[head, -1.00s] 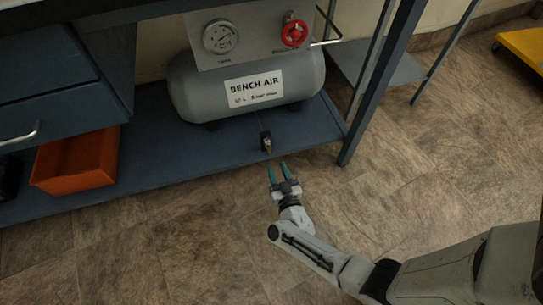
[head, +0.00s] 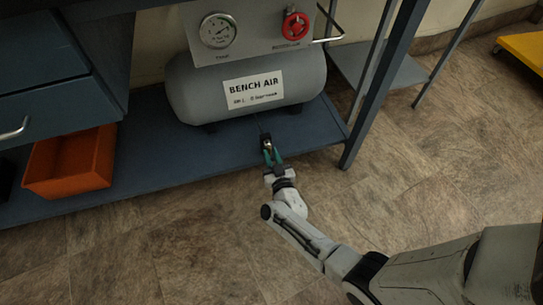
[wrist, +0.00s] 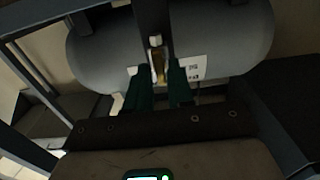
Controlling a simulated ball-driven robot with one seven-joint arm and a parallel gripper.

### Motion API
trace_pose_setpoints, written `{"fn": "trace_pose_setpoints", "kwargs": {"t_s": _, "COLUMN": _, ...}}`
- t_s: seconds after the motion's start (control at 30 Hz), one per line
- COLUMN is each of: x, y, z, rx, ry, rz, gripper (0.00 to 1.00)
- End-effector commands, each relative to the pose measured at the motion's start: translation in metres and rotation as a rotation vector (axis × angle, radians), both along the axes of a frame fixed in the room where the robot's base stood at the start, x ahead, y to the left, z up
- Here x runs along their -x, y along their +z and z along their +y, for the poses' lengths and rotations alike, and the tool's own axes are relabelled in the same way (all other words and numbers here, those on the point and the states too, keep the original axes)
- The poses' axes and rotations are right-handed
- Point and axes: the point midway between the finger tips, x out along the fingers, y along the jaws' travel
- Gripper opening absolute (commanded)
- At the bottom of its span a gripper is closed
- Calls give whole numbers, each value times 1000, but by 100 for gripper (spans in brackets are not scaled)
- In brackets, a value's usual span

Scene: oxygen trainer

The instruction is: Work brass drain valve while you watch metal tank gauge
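The brass drain valve (head: 267,146) is a small piece on a dark fitting at the front of the lower shelf, below the tank. It also shows in the wrist view (wrist: 158,66). My gripper (head: 272,156) is at the valve, its teal fingers apart. In the wrist view the fingers (wrist: 158,84) stand on either side of the brass part, with a gap between them; I see no clear grip. The metal tank gauge (head: 218,30) is a round white dial on the grey panel above the tank; its reading is too small to tell.
The grey tank (head: 190,88), labelled BENCH AIR, lies on the blue shelf (head: 160,165). A red knob (head: 295,26) is right of the gauge. An orange bin (head: 72,165) is at left. A blue bench leg (head: 370,100) stands to the right. The front floor is open.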

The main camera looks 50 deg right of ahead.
Motion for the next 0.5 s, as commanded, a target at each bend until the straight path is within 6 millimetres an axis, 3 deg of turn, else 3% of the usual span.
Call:
{"fn": "trace_pose_setpoints", "kwargs": {"t_s": 0.2, "x": 0, "y": 0, "z": 0, "rx": 0, "ry": 0, "rz": 0, "gripper": 1}}
{"fn": "trace_pose_setpoints", "kwargs": {"t_s": 0.5, "x": 0, "y": 0, "z": 0, "rx": 9, "ry": 0, "rz": 7, "gripper": 0}}
